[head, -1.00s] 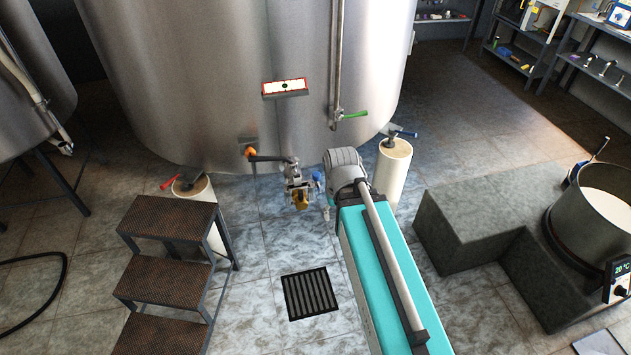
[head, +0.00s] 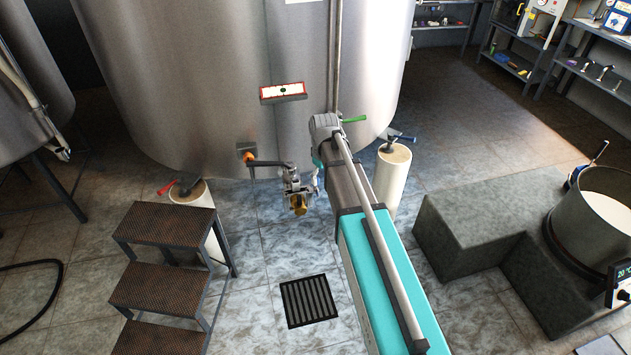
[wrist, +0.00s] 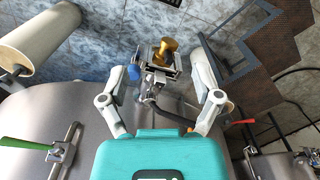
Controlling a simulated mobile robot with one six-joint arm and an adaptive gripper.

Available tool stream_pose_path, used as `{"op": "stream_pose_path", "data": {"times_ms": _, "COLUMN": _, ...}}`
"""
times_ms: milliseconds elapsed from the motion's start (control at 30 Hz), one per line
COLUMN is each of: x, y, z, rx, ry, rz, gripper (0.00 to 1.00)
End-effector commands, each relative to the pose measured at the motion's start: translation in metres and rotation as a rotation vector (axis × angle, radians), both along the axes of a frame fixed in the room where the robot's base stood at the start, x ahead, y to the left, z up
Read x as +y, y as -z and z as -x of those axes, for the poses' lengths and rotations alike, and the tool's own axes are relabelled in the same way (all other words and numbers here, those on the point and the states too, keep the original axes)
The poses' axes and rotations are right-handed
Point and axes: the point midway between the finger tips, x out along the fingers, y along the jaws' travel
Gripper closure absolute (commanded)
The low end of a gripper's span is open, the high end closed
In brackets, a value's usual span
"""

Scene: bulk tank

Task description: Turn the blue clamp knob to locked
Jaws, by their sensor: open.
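In the wrist view, the blue clamp knob (wrist: 134,72) sits on the left side of the metal outlet valve (wrist: 160,75), which has a brass end piece (wrist: 168,48). My gripper (wrist: 160,70) is open, its fingers spread left and right in the picture. The knob shows just beside the left finger, inside the spread; I cannot tell whether they touch. Nothing is held. In the head view the valve (head: 296,188) hangs low at the tank front. My arm reaches up to its right, and the knob is not clearly visible there.
The steel tank (head: 200,80) stands behind the valve. Rusty steps (head: 165,225) are at left, a white pillar (head: 391,180) at right. A dark lever (head: 268,163) and a green-handled tap (head: 353,119) are nearby. The floor around the drain grate (head: 309,300) is clear.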

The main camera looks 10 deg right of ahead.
Motion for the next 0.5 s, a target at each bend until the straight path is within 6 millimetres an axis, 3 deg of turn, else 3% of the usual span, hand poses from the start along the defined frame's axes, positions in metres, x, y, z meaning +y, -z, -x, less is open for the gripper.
{"op": "stream_pose_path", "data": {"times_ms": 33, "x": -0.001, "y": 0.003, "z": -0.027, "rx": 0.000, "ry": -0.039, "rz": 0.000, "gripper": 0.18}}
{"op": "stream_pose_path", "data": {"times_ms": 200, "x": -0.002, "y": 0.008, "z": -0.083, "rx": 0.000, "ry": -0.189, "rz": 0.000, "gripper": 0.18}}
{"op": "stream_pose_path", "data": {"times_ms": 333, "x": -0.003, "y": 0.011, "z": -0.118, "rx": 0.000, "ry": -0.285, "rz": 0.000, "gripper": 0.18}}
{"op": "stream_pose_path", "data": {"times_ms": 500, "x": -0.003, "y": 0.013, "z": -0.143, "rx": 0.000, "ry": -0.363, "rz": 0.000, "gripper": 0.18}}
